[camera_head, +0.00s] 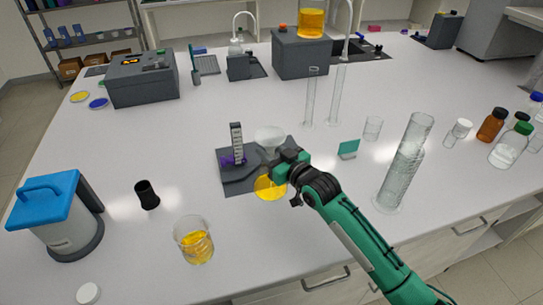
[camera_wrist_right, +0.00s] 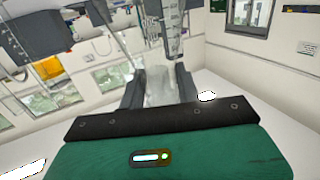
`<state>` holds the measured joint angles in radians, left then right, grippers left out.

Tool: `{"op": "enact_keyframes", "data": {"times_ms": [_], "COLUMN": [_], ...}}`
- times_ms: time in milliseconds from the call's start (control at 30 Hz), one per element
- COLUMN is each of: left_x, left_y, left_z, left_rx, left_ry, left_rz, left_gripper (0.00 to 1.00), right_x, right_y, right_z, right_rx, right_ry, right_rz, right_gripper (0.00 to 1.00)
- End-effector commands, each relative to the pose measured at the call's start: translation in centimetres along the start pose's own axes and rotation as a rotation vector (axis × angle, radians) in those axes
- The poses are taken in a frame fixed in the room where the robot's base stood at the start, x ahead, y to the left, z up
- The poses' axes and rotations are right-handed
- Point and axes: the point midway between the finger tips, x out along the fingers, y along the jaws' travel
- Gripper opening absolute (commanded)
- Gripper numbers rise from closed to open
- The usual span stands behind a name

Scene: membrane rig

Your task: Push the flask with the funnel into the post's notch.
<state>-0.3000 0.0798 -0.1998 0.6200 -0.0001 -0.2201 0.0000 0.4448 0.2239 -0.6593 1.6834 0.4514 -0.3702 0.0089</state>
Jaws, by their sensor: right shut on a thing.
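The flask (camera_head: 270,187), with yellow liquid in its base, is at the front right of a dark base plate (camera_head: 235,185). The clear funnel (camera_head: 269,133) sits above it. The grey post (camera_head: 237,143) with a marked scale stands on the plate, left of and apart from the funnel. A purple part (camera_head: 231,160) is low by the post; the notch is not clear. My right gripper (camera_head: 275,163) is shut at the flask's neck, hiding it. In the right wrist view, clear glass (camera_wrist_right: 158,86) lies between its fingers. My left gripper is not in view.
A beaker of yellow liquid (camera_head: 194,243) and a black cup (camera_head: 147,196) stand on the left. A tall glass cylinder (camera_head: 404,165) and a small teal block (camera_head: 348,148) are on the right.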

Motion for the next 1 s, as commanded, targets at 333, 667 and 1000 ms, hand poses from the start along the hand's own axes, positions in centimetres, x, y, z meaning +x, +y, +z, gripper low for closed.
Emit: {"op": "enact_keyframes", "data": {"times_ms": [333,667,1000], "left_x": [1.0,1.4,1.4], "left_y": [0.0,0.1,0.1], "left_z": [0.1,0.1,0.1], "left_rx": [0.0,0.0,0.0], "left_ry": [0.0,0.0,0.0], "left_rz": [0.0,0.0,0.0], "left_gripper": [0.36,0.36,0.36], "right_x": [2.0,3.1,3.1], "right_y": [0.9,1.4,1.4], "right_z": [0.0,-0.2,-0.2], "right_rx": [-0.002,0.0,0.0], "right_ry": [0.001,0.001,0.0], "right_rz": [0.0,-0.001,0.0], "right_gripper": [0.01,0.01,0.01]}}
